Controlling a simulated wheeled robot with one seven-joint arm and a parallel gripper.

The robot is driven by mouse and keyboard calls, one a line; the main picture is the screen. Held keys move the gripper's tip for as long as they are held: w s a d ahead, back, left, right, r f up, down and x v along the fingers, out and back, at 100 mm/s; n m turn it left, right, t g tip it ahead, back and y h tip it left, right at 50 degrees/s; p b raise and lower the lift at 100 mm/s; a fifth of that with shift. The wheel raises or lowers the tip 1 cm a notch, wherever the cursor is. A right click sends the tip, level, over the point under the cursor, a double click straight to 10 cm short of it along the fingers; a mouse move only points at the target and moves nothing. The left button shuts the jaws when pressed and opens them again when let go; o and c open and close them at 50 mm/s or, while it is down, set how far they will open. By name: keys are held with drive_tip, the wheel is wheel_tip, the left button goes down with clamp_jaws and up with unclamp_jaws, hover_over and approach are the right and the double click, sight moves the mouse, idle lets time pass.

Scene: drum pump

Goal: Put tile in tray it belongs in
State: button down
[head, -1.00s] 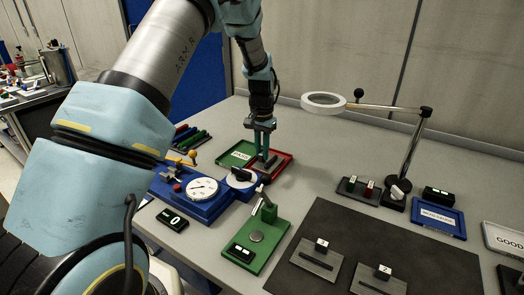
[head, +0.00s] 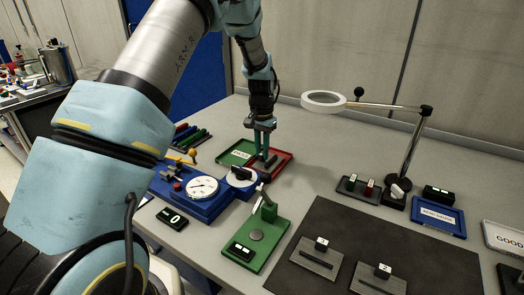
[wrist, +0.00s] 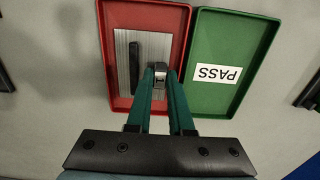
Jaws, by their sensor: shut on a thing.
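The tile is a grey brushed-metal plate with a black slot (wrist: 124,65) and a small block as a grip. My gripper (wrist: 160,72) is shut on that block. In the wrist view the plate lies within the outline of the red tray (wrist: 111,10); I cannot tell if it rests on the floor. The green tray (wrist: 232,98), labelled PASS, is right beside it and holds no tile. In the head view, my gripper (head: 264,150) points down at the red tray (head: 289,160), with the green tray (head: 236,150) to its left. The red tray's label is hidden.
A blue dial gauge stand (head: 203,189) stands just in front of the trays. Two similar tiles (head: 311,260) (head: 379,283) lie on the dark mat (head: 420,250). A magnifier (head: 323,102) on a stand, a blue tray (head: 437,221) and a white GOOD tray (head: 503,236) are to the right.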

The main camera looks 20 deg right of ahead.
drive_tip(key=shift+c, duration=2.1)
unclamp_jaws()
drive_tip(key=shift+r+p, duration=2.6)
drive_tip(key=shift+r, duration=1.45)
